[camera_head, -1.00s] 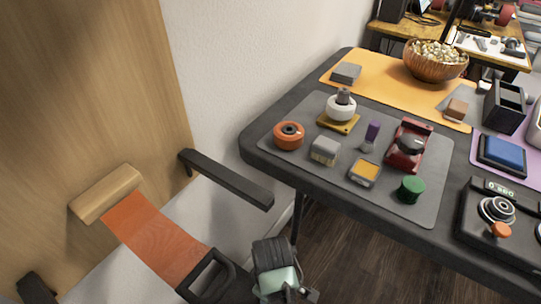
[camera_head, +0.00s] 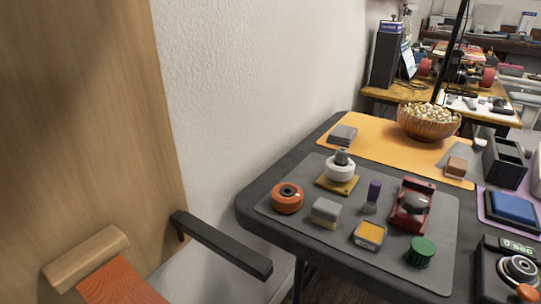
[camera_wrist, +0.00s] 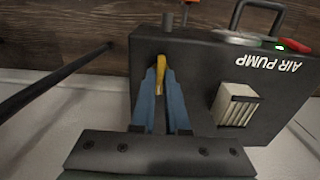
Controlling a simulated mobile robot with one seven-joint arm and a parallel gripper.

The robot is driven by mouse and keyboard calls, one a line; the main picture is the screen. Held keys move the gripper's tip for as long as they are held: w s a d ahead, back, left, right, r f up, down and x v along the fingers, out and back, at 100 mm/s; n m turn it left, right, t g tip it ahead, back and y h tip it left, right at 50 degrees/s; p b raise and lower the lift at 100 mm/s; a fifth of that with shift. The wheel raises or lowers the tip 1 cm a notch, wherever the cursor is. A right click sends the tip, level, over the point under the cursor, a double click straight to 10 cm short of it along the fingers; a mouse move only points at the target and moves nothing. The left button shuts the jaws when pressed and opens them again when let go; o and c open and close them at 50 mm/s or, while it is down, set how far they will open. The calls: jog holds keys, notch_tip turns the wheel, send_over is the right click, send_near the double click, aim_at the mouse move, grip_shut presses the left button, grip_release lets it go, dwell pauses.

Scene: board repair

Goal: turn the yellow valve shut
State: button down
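My gripper (camera_wrist: 162,80) has two blue fingers, one on each side of the valve. The gap between the fingertips is narrow and the yellow piece fills it, so the fingers appear shut on it. The lower part of the valve is hidden between the fingers. The head view shows neither the valve nor my gripper.
In the wrist view a dark rod (camera_wrist: 50,84) lies left of the pump. A dark table (camera_head: 262,187) in the head view holds an orange round part (camera_head: 287,199), a green knob (camera_head: 420,252) and a wooden bowl (camera_head: 429,124). A black bar (camera_head: 222,246) juts from the wooden panel (camera_head: 75,130).

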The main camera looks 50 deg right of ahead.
jog(key=shift+r+m+p, duration=0.15)
jog(key=shift+m+p, duration=0.15)
jog(key=shift+p, duration=0.25)
jog(key=m+p, duration=0.2)
jog(key=p, duration=0.1)
jog(key=shift+r+m, duration=0.15)
jog(key=shift+m, duration=0.15)
jog(key=m+p, duration=0.4)
jog(key=shift+m, duration=0.3)
jog(key=m+p, duration=0.2)
jog(key=m, duration=0.3)
jog(key=shift+f+m+p, duration=0.15)
jog(key=shift+m+p, duration=0.3)
jog(key=shift+m, duration=0.8)
jog(key=shift+f+m+p, duration=0.1)
jog(key=shift+m+p, duration=0.3)
jog(key=shift+m, duration=0.85)
jog(key=c, duration=0.9)
grip_release()
